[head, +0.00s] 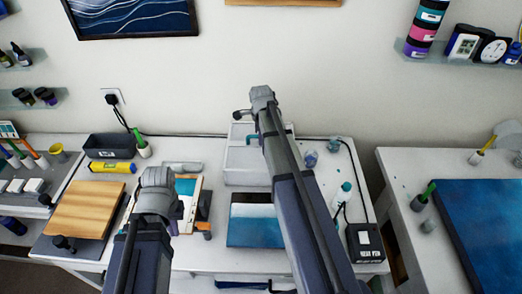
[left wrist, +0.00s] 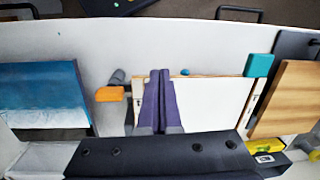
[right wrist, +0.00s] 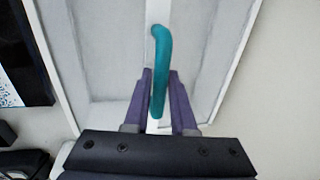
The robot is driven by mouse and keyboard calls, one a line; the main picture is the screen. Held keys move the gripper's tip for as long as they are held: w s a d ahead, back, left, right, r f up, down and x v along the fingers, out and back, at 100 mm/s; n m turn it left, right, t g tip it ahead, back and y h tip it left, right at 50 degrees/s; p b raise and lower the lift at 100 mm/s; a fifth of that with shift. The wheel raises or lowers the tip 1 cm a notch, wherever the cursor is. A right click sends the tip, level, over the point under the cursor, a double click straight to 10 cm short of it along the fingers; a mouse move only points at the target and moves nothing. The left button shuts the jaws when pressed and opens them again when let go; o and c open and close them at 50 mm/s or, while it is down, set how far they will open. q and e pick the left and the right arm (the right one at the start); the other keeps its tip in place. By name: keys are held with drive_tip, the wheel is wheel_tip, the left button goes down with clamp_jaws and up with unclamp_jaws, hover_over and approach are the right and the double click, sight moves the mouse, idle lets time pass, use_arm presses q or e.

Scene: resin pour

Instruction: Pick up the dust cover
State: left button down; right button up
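The dust cover is a pale box with a white frame (head: 245,176) at the back middle of the white table, partly hidden by my right arm. In the right wrist view its frame (right wrist: 62,75) surrounds pale panels, and a teal handle (right wrist: 161,45) crosses it. Whether the cover is raised cannot be told. My left gripper (head: 157,185) is shut and empty above a white board (left wrist: 205,100) with teal and orange corner pieces.
A blue-and-white panel (head: 255,225) lies in front of the cover. A wooden board (head: 83,210) and a black bin (head: 108,146) are at left. A bottle (head: 344,192) and a black box (head: 366,243) stand at right. The wall rises close behind.

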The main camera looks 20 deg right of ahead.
clamp_jaws()
idle(0.9)
